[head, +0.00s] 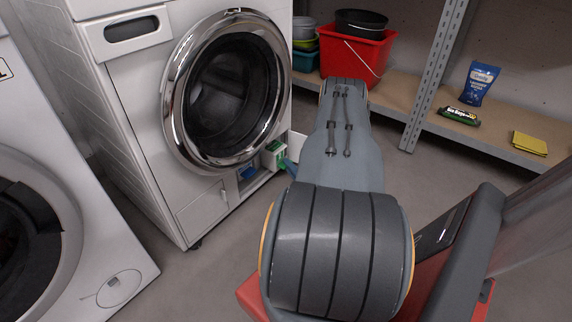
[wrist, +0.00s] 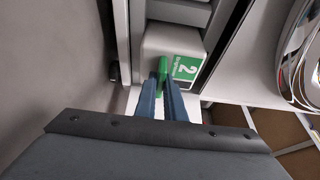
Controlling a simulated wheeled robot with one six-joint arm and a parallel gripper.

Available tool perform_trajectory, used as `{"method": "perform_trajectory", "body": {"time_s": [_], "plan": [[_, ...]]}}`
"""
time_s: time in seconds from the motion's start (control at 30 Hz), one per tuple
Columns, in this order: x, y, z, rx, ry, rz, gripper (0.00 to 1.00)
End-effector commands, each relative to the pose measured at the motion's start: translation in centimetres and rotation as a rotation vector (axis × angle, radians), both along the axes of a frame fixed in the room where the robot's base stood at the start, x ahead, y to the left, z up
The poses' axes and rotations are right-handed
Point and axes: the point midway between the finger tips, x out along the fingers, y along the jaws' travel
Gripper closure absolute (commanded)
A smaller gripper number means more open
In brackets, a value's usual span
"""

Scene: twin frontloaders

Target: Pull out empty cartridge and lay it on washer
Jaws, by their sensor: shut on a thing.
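The white washer (head: 145,110) stands at centre left in the head view, its round chrome-ringed door shut. At its lower right is an open compartment. A white cartridge (wrist: 155,41) with a green label marked 2 is at this compartment, and its green front also shows in the head view (head: 274,158). My gripper (wrist: 163,84) has its blue fingers shut on the cartridge's green tab. My arm hides most of the gripper in the head view. I cannot tell how far the cartridge is out of its slot.
A blue part (head: 248,172) sits in the compartment left of the green cartridge. A white flap (head: 298,146) stands open at its right. Another front-loader (head: 85,240) is at the left. A red bucket (head: 350,57) and packets stand on the shelf (head: 425,115) behind.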

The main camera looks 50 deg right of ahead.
Motion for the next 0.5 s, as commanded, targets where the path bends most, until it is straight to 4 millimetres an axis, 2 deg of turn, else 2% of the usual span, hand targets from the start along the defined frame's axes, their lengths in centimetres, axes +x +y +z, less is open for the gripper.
{"method": "perform_trajectory", "body": {"time_s": [0.5], "plan": [[-2.7,-0.2,0.0,0.001,0.001,-0.001,1.0]]}}
